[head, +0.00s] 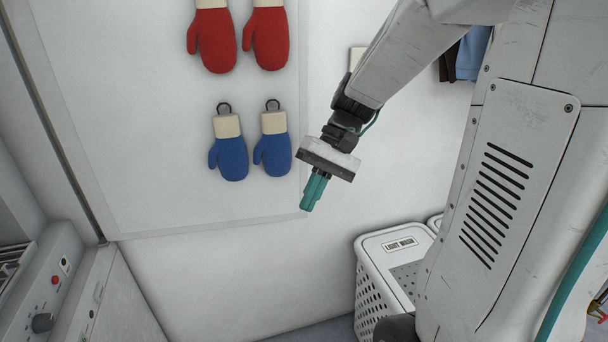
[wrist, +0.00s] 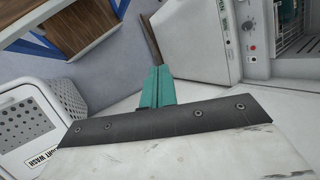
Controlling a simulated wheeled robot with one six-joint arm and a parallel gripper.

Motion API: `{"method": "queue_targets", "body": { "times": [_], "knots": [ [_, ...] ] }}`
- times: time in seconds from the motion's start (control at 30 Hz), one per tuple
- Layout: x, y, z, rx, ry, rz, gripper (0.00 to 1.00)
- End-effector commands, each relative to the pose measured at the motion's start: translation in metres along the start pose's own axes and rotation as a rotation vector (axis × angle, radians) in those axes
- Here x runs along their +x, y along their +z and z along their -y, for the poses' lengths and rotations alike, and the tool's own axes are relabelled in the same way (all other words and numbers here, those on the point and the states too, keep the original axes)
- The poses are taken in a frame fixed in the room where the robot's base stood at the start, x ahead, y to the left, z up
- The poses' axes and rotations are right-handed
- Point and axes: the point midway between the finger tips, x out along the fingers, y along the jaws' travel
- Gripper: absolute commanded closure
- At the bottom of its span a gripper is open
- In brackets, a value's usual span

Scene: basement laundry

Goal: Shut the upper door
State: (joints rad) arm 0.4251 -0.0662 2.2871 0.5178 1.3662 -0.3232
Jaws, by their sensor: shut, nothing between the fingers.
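No door that I can surely name as the upper door shows in either view. The head view shows white machine fronts (head: 115,305) at the lower left, with a dark knob and a red button beside them. The wrist view shows a white front panel (wrist: 195,40) and a control strip (wrist: 250,35) at the upper right. My gripper (head: 308,206) is shut and empty, with its teal fingers together, pointing down in front of the white wall. It also shows in the wrist view (wrist: 157,72), apart from the machines and touching nothing visible.
Red mittens (head: 212,40) and blue mittens (head: 228,155) hang on a pale wall panel (head: 150,205). A white laundry basket (head: 372,285) labelled "LIGHT WASH" stands below right of my gripper. A wooden-topped piece (wrist: 90,25) with blue legs shows in the wrist view.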

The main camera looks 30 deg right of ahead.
Motion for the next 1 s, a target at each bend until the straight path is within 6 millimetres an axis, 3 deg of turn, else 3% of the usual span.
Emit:
{"method": "queue_targets", "body": {
  "times": [0.03,0.27,0.5,0.6,0.8,1.0],
  "knots": [
    [-0.001,-0.021,-0.012,0.044,-0.074,0.013,1.0],
    [-0.011,-0.11,-0.066,0.152,-0.436,-0.022,1.0],
    [-0.043,-0.208,-0.131,0.068,-0.847,-0.29,1.0],
    [-0.057,-0.235,-0.157,0.02,-0.952,-0.427,1.0],
    [-0.071,-0.261,-0.185,-0.031,-1.039,-0.583,1.0],
    [-0.065,-0.271,-0.17,-0.04,-1.045,-0.597,1.0]
  ]
}}
